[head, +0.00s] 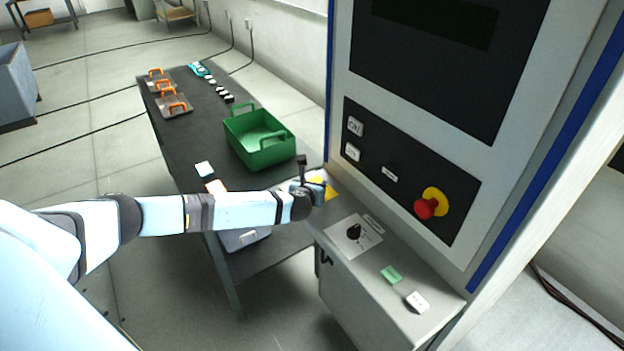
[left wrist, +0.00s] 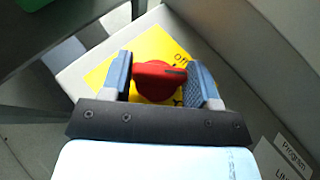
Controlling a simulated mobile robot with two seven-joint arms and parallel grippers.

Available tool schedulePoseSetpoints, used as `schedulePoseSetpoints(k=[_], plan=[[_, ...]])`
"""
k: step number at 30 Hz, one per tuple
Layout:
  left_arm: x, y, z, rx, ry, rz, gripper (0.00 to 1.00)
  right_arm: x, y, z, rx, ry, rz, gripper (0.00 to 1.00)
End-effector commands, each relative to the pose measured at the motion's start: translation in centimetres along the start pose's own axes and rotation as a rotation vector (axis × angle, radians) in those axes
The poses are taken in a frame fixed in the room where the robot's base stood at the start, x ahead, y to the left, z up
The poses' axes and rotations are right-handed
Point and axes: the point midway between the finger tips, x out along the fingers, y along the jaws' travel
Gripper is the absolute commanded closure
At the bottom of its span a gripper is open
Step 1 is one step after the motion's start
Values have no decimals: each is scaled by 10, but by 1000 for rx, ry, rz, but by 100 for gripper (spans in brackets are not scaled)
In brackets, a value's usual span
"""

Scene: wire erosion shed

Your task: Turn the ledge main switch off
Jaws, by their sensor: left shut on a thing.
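The main switch is a red knob (left wrist: 152,88) on a yellow plate (left wrist: 98,78), seen in the left wrist view with the word "off" printed at the plate's upper right. In the head view part of the yellow plate (head: 331,190) shows on the machine's grey ledge (head: 345,265); the red knob is hidden there by my gripper. My left gripper (left wrist: 160,76) is shut on the red knob, one finger on each side of it. In the head view the left gripper (head: 311,188) is at the ledge's far end. My right gripper is not in view.
A black rotary knob (head: 354,231) on a white plate, a green block (head: 391,274) and a white block (head: 417,301) are nearer on the ledge. The machine panel (head: 400,180) rises beside it with a red emergency button (head: 426,208). A green crate (head: 258,139) stands on the dark table.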

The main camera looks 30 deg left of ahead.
Motion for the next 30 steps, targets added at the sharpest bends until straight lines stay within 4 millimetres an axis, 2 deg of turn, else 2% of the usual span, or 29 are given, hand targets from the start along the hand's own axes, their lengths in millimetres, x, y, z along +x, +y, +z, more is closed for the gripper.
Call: schedulePoseSetpoints(k=[18,30], plan=[[2,-6,0,-221,1,529,68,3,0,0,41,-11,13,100],[3,-6,1,-310,0,746,68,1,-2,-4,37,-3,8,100]])
